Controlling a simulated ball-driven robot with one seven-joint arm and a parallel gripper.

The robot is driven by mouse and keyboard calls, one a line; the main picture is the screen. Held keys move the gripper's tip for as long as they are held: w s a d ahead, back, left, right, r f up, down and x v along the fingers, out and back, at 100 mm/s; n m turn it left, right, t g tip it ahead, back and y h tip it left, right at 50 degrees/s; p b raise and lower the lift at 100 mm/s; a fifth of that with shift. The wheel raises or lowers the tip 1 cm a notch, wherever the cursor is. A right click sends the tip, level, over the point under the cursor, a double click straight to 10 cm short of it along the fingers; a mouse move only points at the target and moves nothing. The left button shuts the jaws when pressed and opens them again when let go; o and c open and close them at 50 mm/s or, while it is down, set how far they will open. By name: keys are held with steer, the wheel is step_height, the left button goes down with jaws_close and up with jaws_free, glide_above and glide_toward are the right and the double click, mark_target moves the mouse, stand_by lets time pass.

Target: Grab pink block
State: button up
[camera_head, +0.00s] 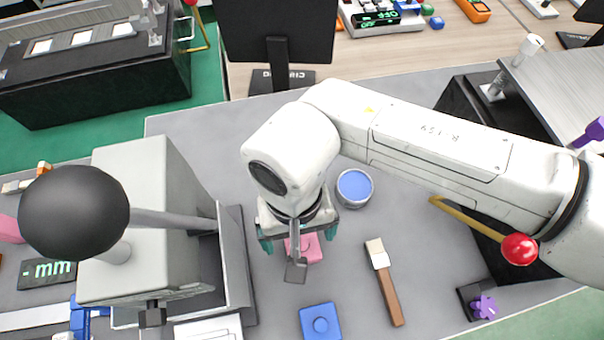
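The pink block (312,249) lies on the grey table top, partly hidden behind my gripper. My gripper (297,240) points down over it, with teal fingers spread to the left and right of the block in the picture. A grey flat part of the gripper hangs in front of the block. The fingers look apart, and I see nothing held. I cannot tell how high the fingertips are above the table.
A blue block (320,323) lies nearer the front edge. A blue-topped round tin (354,187) and a brush (385,283) lie to the right. A grey lever box (140,200) with a black ball knob (74,211) stands left. A red-knobbed lever (519,249) is at right.

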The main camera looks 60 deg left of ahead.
mark_target(302, 241)
steer(key=shift+w+d+f+p, duration=0.15)
steer(key=shift+f+p, duration=0.1)
steer(key=shift+f, duration=0.65)
steer(key=shift+s+d+f+p, duration=0.15)
steer(key=shift+f+p, duration=0.15)
steer(key=shift+f, duration=0.55)
steer(key=shift+w+d+f+p, duration=0.15)
steer(key=shift+f+p, duration=0.1)
steer(key=shift+f, duration=0.65)
steer(key=shift+c, duration=0.4)
steer(key=shift+r, duration=0.1)
steer(key=c, duration=1.2)
steer(key=shift+o, duration=0.2)
